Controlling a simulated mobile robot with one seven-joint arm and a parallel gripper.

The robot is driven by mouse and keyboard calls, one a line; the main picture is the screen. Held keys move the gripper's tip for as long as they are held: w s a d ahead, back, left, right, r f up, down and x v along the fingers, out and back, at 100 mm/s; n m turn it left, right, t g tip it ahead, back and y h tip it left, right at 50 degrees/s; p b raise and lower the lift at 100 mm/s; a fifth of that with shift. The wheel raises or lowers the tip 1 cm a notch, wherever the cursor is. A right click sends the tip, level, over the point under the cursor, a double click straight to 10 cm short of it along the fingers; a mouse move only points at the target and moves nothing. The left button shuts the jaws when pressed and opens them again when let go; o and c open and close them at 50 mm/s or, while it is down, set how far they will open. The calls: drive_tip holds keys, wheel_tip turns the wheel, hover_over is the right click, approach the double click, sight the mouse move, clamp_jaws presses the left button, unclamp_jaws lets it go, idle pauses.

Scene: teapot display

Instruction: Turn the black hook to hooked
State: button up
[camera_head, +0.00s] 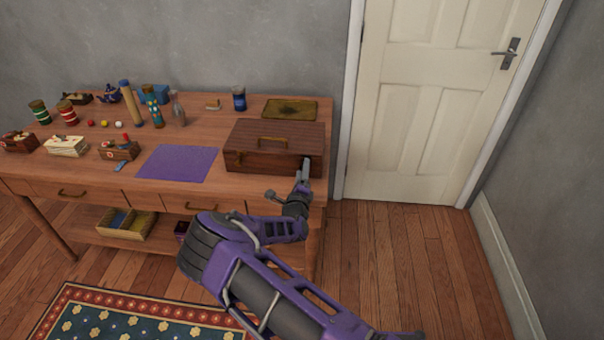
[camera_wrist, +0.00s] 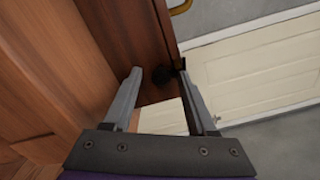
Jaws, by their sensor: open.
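The wooden box (camera_head: 272,148), dark brown with a brass handle on its lid, stands shut at the right end of the table. In the wrist view its brown face (camera_wrist: 120,40) fills the upper middle.
The wooden table (camera_head: 215,145) holds a purple mat (camera_head: 178,162) left of the box, a dark tray (camera_head: 290,109) behind it, and a blue can (camera_head: 239,98). Several jars and small boxes stand farther left. A white door (camera_head: 425,100) and open floor lie right of the table.

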drive_tip(key=s+p, duration=0.1)
drive_tip(key=s, duration=1.6)
drive_tip(key=shift+s+a, duration=0.25)
drive_tip(key=shift+a, duration=0.05)
